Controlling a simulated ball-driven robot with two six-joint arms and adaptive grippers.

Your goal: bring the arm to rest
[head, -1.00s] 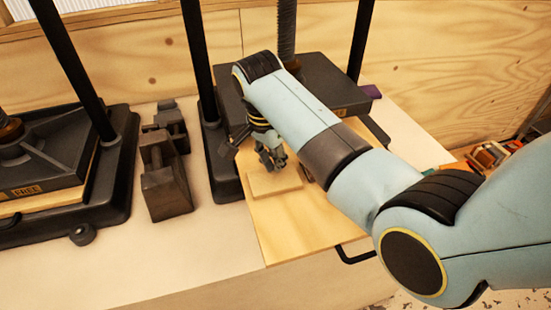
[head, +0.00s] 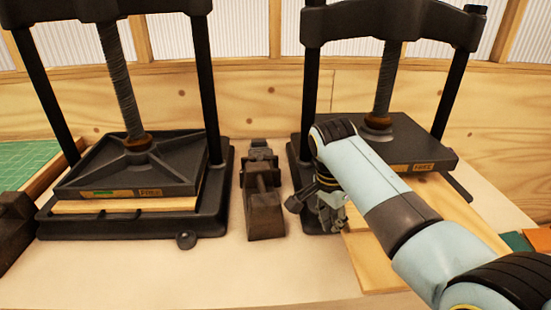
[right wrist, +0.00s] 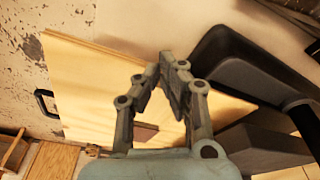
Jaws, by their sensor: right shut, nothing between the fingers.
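My right gripper (head: 331,213) hangs at the front left corner of the right-hand press, by the left edge of a pale wooden board (head: 372,262). In the right wrist view its fingertips (right wrist: 170,62) come together with nothing between them. The board (right wrist: 85,75) lies beyond the fingers there. My right arm comes in from the lower right and hides part of the board and press. My left gripper is not in view.
The right press (head: 425,140) and the left press (head: 130,165) stand on the bench with tall black posts. A dark metal vise-like block (head: 263,205) stands between them, left of my gripper. Bare bench top (head: 270,270) lies in front. The board has a black handle (right wrist: 45,103).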

